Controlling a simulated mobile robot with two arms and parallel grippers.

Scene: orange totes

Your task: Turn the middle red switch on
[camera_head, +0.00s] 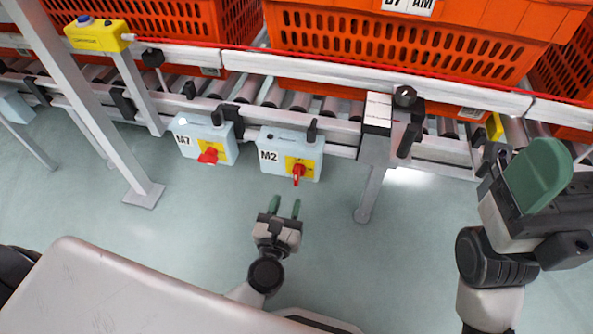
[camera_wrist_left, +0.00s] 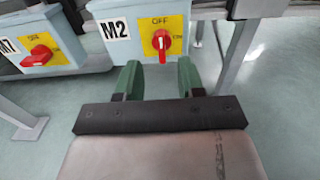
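The M2 switch box (camera_head: 291,152) is light blue with a yellow plate and a red switch (camera_head: 298,173). In the left wrist view its red switch (camera_wrist_left: 161,44) stands upright, in line with the word OFF. The M7 box (camera_head: 204,138) to its left has a red switch (camera_head: 208,156) turned nearly sideways in the wrist view. My left gripper (camera_head: 285,207) is open and empty, below and apart from the M2 switch. In the wrist view its green fingers (camera_wrist_left: 160,80) stand either side of that switch. My right gripper (camera_head: 540,175) is at the right; its finger gap is hidden.
Orange totes (camera_head: 400,45) stand on the roller conveyor behind the boxes. A metal support leg (camera_head: 370,195) is right of the M2 box, and a frame post (camera_head: 85,105) is at the left. A yellow button box (camera_head: 97,36) is at the upper left. The floor below the boxes is clear.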

